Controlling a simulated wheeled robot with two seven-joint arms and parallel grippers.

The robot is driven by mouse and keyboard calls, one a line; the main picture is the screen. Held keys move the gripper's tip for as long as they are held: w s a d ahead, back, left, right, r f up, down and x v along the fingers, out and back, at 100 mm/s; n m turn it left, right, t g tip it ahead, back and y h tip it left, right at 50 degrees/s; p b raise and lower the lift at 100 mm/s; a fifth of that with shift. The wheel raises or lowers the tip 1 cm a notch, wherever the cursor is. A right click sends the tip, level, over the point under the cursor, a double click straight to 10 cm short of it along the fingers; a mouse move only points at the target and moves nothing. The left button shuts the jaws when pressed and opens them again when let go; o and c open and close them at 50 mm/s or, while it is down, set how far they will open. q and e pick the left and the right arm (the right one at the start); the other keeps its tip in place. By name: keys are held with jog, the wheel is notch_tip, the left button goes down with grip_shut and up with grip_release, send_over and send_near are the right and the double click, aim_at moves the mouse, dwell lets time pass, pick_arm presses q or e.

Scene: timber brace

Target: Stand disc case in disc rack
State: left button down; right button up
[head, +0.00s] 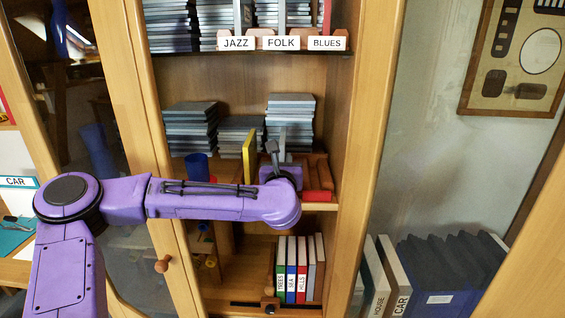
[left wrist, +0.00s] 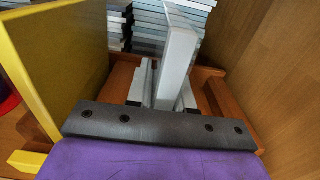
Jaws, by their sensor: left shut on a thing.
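My left gripper (left wrist: 167,92) is shut on a thin light grey disc case (left wrist: 178,58), which stands upright between its fingers in the left wrist view. In the head view the gripper (head: 275,158) is at the middle shelf, partly hidden by my purple arm. The reddish-brown wooden disc rack (left wrist: 208,88) lies below and around the held case; it also shows in the head view (head: 318,168). I cannot tell whether the case's lower edge touches the rack, as the gripper hides it. My right gripper is not in view.
A yellow upright panel (head: 249,155) stands close to the left of the gripper. Stacks of grey cases (head: 290,108) stand behind. A blue cup (head: 197,167) is to the left. The cabinet's right wall (left wrist: 265,60) is close on the right. Labelled books (head: 291,268) stand below.

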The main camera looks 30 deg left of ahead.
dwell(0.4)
pick_arm(q)
jog(key=c, duration=0.9)
grip_release()
jog(key=b+v, duration=0.3)
jog(key=v, duration=0.7)
jog(key=shift+s+d+b, duration=0.15)
jog(key=shift+s+b, duration=0.1)
jog(key=shift+b, duration=0.15)
